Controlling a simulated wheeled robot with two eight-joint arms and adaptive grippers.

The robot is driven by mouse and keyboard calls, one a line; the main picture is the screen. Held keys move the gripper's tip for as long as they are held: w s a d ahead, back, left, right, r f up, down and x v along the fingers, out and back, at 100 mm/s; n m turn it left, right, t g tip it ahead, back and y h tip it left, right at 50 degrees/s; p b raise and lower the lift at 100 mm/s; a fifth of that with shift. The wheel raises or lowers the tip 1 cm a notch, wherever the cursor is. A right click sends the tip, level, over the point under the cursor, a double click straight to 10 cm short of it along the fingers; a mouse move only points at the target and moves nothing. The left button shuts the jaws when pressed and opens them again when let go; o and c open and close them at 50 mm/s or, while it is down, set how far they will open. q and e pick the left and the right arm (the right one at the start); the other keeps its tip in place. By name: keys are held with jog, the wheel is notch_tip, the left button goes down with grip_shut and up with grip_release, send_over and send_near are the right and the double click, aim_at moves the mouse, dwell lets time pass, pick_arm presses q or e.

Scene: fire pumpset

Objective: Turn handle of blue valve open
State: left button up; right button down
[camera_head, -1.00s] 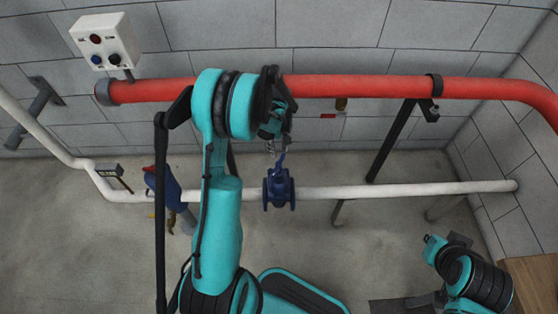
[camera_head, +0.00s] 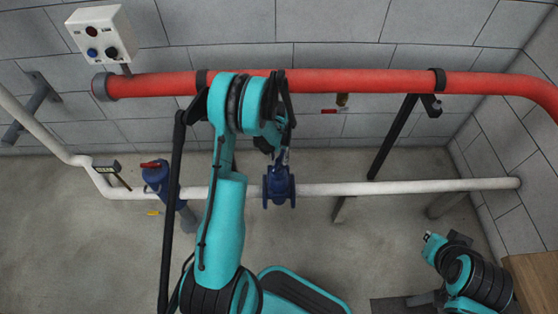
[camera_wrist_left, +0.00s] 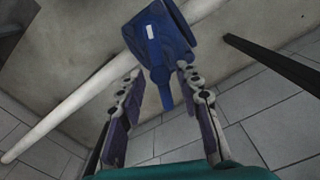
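The blue valve (camera_head: 279,187) sits on the white pipe in the middle of the head view. Its body also shows at the top of the left wrist view (camera_wrist_left: 158,36). Its blue handle (camera_wrist_left: 160,88) sticks out toward the camera, between the two fingers of my left gripper (camera_wrist_left: 158,76). The fingers are apart, one on each side of the handle, with gaps visible. In the head view my left gripper (camera_head: 282,150) is just above the valve and hides most of the handle.
A red pipe (camera_head: 370,84) runs along the wall behind my left arm. The white pipe (camera_head: 400,187) runs low across the floor. Another blue fitting with a red handle (camera_head: 157,177) stands at left. A white control box (camera_head: 103,33) hangs on the wall. A dark support (camera_head: 393,137) stands right.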

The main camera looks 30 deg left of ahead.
pick_arm(q)
jog(key=shift+f, duration=0.4)
grip_shut()
jog(key=n, duration=0.5)
